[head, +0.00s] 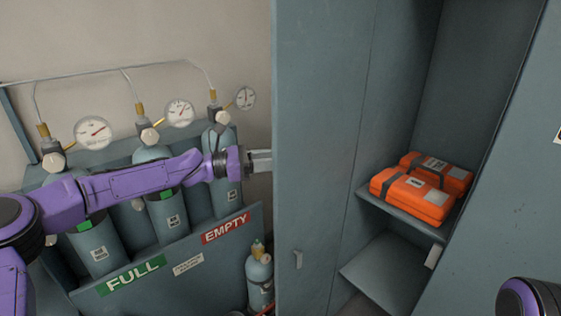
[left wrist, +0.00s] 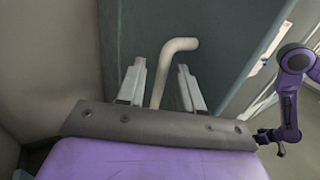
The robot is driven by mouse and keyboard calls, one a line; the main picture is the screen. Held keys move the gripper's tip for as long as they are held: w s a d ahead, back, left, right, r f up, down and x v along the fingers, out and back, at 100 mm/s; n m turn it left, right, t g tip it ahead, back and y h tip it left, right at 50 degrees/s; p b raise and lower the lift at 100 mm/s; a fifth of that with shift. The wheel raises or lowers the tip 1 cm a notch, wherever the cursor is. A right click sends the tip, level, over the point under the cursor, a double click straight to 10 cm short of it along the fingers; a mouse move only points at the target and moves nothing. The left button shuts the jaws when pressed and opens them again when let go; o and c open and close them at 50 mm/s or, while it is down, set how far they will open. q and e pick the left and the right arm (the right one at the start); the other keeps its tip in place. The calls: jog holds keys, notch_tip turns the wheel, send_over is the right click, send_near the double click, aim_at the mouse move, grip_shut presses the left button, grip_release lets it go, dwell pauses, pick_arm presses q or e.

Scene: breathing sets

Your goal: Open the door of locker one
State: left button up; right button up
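The blue-grey locker door (head: 318,130) stands wide open, swung out to the left of the locker interior. A small pale catch (head: 298,260) is low on its visible inner side. My left gripper (head: 262,160) is at the door's left edge. In the left wrist view, its two fingers (left wrist: 160,85) are apart, on either side of a beige bent handle (left wrist: 168,65) on the panel. I see gaps beside the handle; contact is not clear. My right arm shows in the left wrist view, its dark end (left wrist: 270,138) too small to read. No locker number is legible.
Orange cases (head: 412,195) lie on the locker's upper shelf (head: 385,213). Left of the door, a rack (head: 200,248) marked FULL and EMPTY holds several cylinders with gauges. A small cylinder (head: 259,280) stands on the floor near the door's lower edge.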

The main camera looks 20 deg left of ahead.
pick_arm(q)
jog(key=b+v, duration=0.1)
jog(key=v, duration=0.6)
jog(key=shift+a+b, duration=0.15)
jog(key=shift+b, duration=0.15)
jog(key=shift+f, duration=0.1)
